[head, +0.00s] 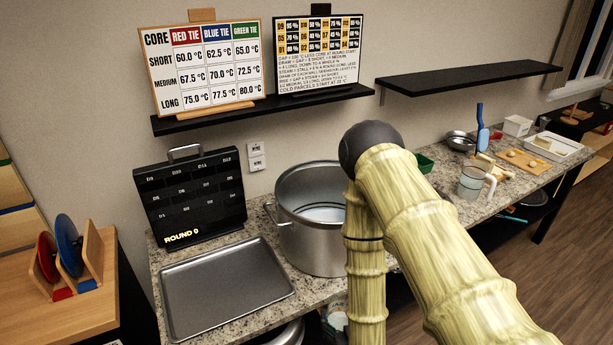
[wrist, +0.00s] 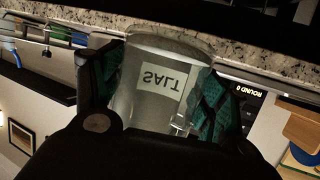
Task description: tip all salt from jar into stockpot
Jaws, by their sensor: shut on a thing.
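In the wrist view my gripper (wrist: 158,82) is shut on a clear jar (wrist: 148,105) with a white SALT label, one dark teal pad on each side. The label and the room both show upside down in this view, so the jar looks roughly upright. How much salt it holds I cannot tell. In the head view the large steel stockpot (head: 300,235) stands open on the granite counter, with a pale surface visible inside. My arm covers the pot's right side and hides my gripper and the jar in that view.
A metal tray (head: 225,285) and a black ROUND 0 board (head: 190,195) are left of the pot. A shelf (head: 265,108) with two charts hangs above. To the right are a glass mug (head: 471,183), a blue-handled utensil (head: 482,130) and a white tray (head: 552,147).

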